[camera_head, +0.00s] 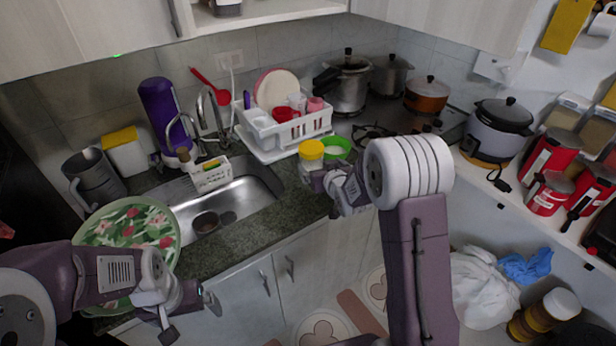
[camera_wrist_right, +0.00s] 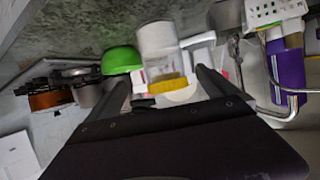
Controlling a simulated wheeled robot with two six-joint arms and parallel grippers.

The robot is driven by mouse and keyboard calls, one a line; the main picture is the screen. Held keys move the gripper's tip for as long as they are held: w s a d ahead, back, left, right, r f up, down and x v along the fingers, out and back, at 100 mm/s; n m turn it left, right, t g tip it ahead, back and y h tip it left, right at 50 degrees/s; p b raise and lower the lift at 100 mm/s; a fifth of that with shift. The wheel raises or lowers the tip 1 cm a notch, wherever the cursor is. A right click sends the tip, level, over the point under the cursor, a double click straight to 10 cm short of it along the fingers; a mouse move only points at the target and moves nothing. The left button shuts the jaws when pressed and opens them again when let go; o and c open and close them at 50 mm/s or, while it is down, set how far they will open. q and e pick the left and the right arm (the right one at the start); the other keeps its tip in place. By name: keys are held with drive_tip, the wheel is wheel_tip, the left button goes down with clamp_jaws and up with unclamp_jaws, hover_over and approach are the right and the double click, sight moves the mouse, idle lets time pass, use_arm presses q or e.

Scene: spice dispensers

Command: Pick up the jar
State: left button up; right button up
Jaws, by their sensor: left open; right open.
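A jar with a yellow lid (camera_head: 312,149) stands on the dark counter near its front edge, beside a green bowl (camera_head: 337,146). In the right wrist view the jar's pale clear body (camera_wrist_right: 158,42) appears upside down, with its yellow lid lower in the picture. My right gripper (camera_head: 318,182) is in front of the jar in the head view, hiding part of it. In the wrist view its open fingers (camera_wrist_right: 164,80) lie on either side of the jar; I cannot tell whether they touch it. My left gripper (camera_head: 185,318) is open and empty at the lower left, near a floral plate (camera_head: 130,228).
A white dish rack (camera_head: 290,135) stands behind the jar, and the sink (camera_head: 232,206) with a sponge caddy (camera_head: 210,176) lies to its left. Pots (camera_head: 346,84) stand on the stove behind right. A purple bottle (camera_head: 160,112) stands by the tap. Some bare counter (camera_head: 262,228) shows in front of the sink.

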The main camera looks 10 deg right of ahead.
sight(316, 162)
drive_tip(key=shift+w+d+f, duration=0.1)
drive_tip(key=shift+w+d, duration=0.1)
drive_tip(key=shift+w, duration=0.05)
drive_tip(key=shift+w+a, duration=0.15)
drive_tip(key=shift+w, duration=0.1)
drive_tip(key=shift+w+a+f+p, duration=0.15)
drive_tip(key=shift+w+a+p, duration=0.35)
drive_tip(key=shift+w, duration=0.3)
drive_tip(key=shift+w+d+f, duration=0.2)
drive_tip(key=shift+w+f, duration=0.15)
drive_tip(key=shift+w, duration=0.2)
drive_tip(key=p+x, duration=0.1)
drive_tip(key=x, duration=0.2)
drive_tip(key=shift+w+a, duration=0.2)
drive_tip(key=shift+w, duration=0.2)
drive_tip(key=shift+w+f, duration=0.3)
drive_tip(key=shift+w, duration=0.2)
drive_tip(key=shift+s, duration=0.1)
clamp_jaws()
drive_tip(key=shift+r, duration=0.1)
